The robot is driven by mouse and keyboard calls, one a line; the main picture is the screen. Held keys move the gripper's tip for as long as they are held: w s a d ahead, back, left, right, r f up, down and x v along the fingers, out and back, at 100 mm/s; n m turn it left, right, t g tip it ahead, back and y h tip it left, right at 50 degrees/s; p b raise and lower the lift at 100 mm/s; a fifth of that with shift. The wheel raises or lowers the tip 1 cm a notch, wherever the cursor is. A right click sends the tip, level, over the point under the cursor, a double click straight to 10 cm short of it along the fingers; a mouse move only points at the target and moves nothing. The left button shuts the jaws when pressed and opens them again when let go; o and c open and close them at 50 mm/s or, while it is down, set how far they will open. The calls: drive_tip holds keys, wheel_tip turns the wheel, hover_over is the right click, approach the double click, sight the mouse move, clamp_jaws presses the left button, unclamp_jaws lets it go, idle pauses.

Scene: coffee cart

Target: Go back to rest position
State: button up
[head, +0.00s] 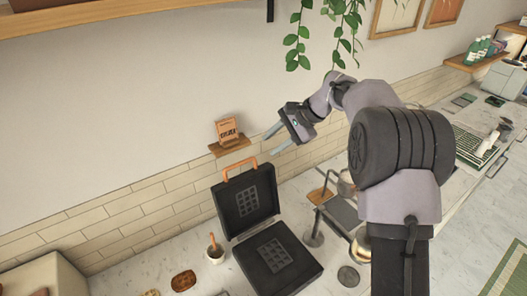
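My gripper (277,139) is raised in the air above the counter, in front of the wall, with its fingers pointing left. Its two fingers are spread apart and nothing shows between them. In the picture it is above and to the right of the open waffle iron (291,246), a black appliance with an orange handle on its raised lid. My arm reaches up from the lower right and hides part of the counter behind it.
A small wooden ledge (230,146) on the wall holds an orange-brown packet (228,130). A plant (335,30) hangs above my arm.

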drive_tip(key=shift+d+r, duration=0.1)
drive_tip(key=shift+r, duration=0.15)
drive_tip(key=shift+s, duration=0.1)
drive_tip(key=s+d+f+n+t+h+b, duration=0.15)
drive_tip(key=s+f+b, duration=0.25)
drive_tip(key=s+b, duration=0.65)
drive_tip(key=s+d+f+n+h+b, duration=0.2)
drive_tip(key=s+f+b, duration=0.2)
drive_tip(key=s+b, duration=0.65)
drive_tip(key=s+d+f+n+t+h+b, duration=0.1)
drive_tip(key=s+d+f+b, duration=0.1)
drive_tip(key=s+f+b, duration=0.3)
drive_tip(key=s+d+f+n+t+h+b, duration=0.1)
drive_tip(key=s+f+b, duration=0.4)
drive_tip(key=s+f, duration=0.6)
drive_tip(key=shift+s+d+f, duration=0.35)
drive_tip(key=shift+s+d, duration=0.2)
drive_tip(key=shift+s, duration=0.2)
